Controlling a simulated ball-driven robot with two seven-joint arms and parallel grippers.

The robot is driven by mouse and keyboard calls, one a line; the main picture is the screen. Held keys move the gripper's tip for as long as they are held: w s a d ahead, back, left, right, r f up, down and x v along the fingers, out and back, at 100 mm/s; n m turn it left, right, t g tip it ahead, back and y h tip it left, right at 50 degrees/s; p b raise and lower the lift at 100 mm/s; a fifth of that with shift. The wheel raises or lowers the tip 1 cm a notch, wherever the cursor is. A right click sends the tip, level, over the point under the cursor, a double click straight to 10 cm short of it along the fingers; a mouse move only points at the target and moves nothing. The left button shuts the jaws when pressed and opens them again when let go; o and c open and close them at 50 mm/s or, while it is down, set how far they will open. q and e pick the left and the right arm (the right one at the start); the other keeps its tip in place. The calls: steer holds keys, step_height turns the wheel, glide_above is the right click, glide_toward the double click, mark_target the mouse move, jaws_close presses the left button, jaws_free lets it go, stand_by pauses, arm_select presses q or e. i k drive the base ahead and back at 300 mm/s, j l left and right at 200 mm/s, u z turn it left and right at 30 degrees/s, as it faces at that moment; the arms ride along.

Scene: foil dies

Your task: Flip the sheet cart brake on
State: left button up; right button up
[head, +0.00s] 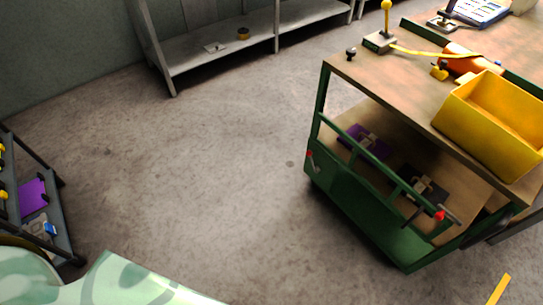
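Neither gripper is in the head view. No part is labelled as the sheet cart or its brake, and I cannot tell which is meant. A dark rack-like frame (52,181), possibly a cart, stands at the left edge, cut off by the picture. It holds a purple flat piece (33,197) and small yellow parts. A green-framed unit (367,222) with a wooden top stands at the right. It carries a red-tipped lever (440,216) at its near right and a small red-tipped part (309,155) at its left corner. Their settings cannot be told.
A yellow bin (491,122), an orange cylinder and a yellow-knobbed lever device (380,41) are on the wooden top. Purple and dark blocks lie on its lower shelf. A grey shelf unit (222,50) stands at the back wall. The concrete floor (200,180) between is clear.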

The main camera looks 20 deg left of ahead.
mark_target(309, 154)
steer(key=u, duration=0.2)
steer(key=i+j, duration=0.15)
steer(key=i, duration=0.3)
steer(key=i+j+z, duration=0.1)
steer(key=i, duration=0.35)
steer(key=i+j, duration=0.2)
steer(key=i, duration=0.25)
